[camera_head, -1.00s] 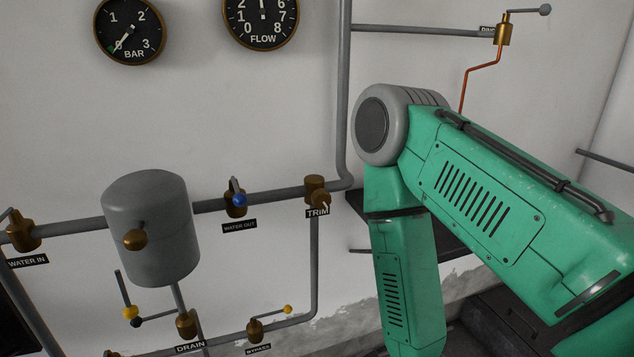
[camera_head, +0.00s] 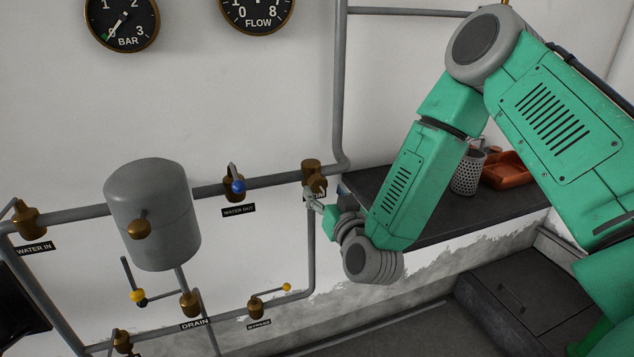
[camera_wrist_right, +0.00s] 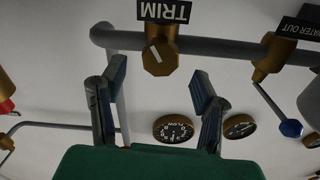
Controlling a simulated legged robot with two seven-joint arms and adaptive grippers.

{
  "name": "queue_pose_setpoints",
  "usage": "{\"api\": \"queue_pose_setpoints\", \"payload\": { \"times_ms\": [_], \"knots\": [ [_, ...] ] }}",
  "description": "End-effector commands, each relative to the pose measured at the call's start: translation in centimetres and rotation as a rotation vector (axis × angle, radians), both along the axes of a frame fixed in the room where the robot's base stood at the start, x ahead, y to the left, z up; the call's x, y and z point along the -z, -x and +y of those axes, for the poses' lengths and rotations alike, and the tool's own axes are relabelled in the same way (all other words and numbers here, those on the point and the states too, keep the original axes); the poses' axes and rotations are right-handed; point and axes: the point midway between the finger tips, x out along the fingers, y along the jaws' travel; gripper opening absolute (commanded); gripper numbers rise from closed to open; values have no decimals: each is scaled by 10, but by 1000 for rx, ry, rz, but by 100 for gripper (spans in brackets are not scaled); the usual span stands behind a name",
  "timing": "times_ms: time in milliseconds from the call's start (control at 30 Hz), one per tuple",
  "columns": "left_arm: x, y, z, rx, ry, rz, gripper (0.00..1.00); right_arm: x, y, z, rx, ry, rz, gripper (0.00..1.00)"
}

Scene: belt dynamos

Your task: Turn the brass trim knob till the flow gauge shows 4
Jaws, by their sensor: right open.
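The brass trim knob (camera_head: 316,184) sits on the grey pipe at the wall, with my right gripper (camera_head: 314,198) close in front of it in the head view. The gripper partly covers the TRIM label there. In the right wrist view the knob (camera_wrist_right: 160,57) has a pale line on its face and shows beyond the two open, empty fingers (camera_wrist_right: 158,88), apart from both. The flow gauge (camera_head: 257,12) is cut off at the top edge of the head view. It also shows, inverted and small, in the wrist view (camera_wrist_right: 173,129); its reading is unclear. My left gripper is out of view.
The water-out valve (camera_head: 235,187) with a blue-tipped handle is left of the knob. A grey tank (camera_head: 152,215) is further left. The bar gauge (camera_head: 122,22) is at upper left. A dark shelf (camera_head: 470,220) on the right holds a perforated cup (camera_head: 468,173) and an orange tray (camera_head: 508,170).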

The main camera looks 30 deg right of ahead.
Motion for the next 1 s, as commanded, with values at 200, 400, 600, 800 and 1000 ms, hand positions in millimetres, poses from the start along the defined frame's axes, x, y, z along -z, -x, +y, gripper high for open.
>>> {"api": "queue_pose_setpoints", "payload": {
  "times_ms": [200,400,600,800,1000],
  "knots": [
    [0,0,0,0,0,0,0,1,-35,-8,0,0,0,56],
    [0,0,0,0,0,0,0,0,-48,-11,0,0,1,56],
    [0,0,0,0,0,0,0,0,-49,-11,0,0,2,56],
    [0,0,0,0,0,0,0,1,-49,-11,0,1,2,14],
    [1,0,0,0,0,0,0,1,-49,-12,0,-7,0,5]
  ]
}}
